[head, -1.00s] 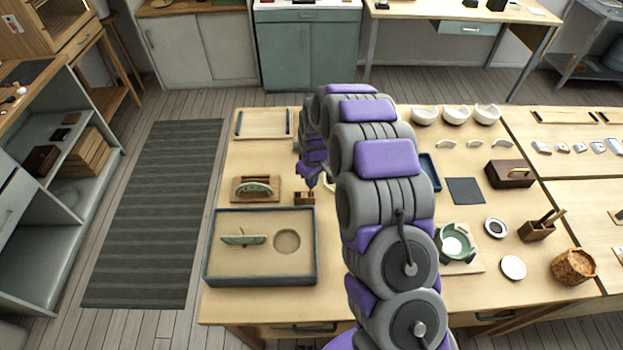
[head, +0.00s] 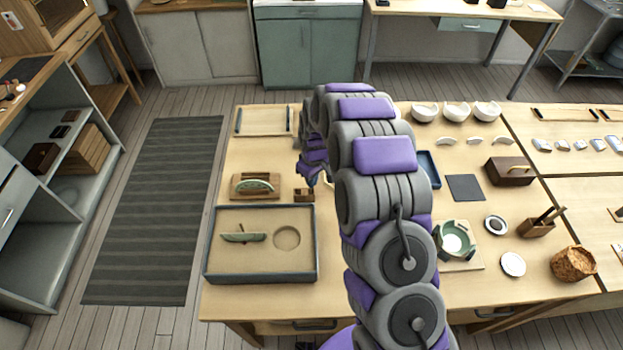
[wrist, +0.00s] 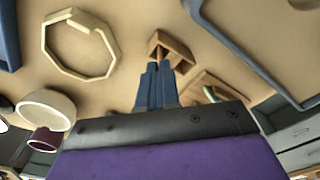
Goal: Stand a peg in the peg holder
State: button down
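A small brown wooden block (head: 304,194), which looks like the peg holder, sits on the table beside my gripper (head: 312,180) in the head view. In the wrist view, a small open wooden frame (wrist: 181,46), probably the same holder, lies just beyond the fingertips. My gripper's blue fingers (wrist: 157,68) are side by side, with no clear gap between them. I make out no peg between the fingers; a thin one could be hidden. My arm covers part of the table in the head view.
A grey-rimmed sand tray (head: 212,262) stands front left, and a wooden stand with a green curved piece (head: 255,185) is left of the holder. In the wrist view, an octagonal ring (wrist: 50,50) and a white cup (wrist: 46,108) lie left. Bowls and tools fill the right.

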jog(key=shift+f, duration=0.2)
dwell(0.4)
jog(key=c, duration=1.8)
grip_release()
jog(key=o, duration=0.5)
jog(key=shift+o, duration=0.4)
jog(key=o, duration=0.4)
jog(key=shift+r, duration=0.1)
jog(key=shift+r+p, duration=0.8)
jog(key=shift+r, duration=2.15)
jog(key=shift+r, duration=0.1)
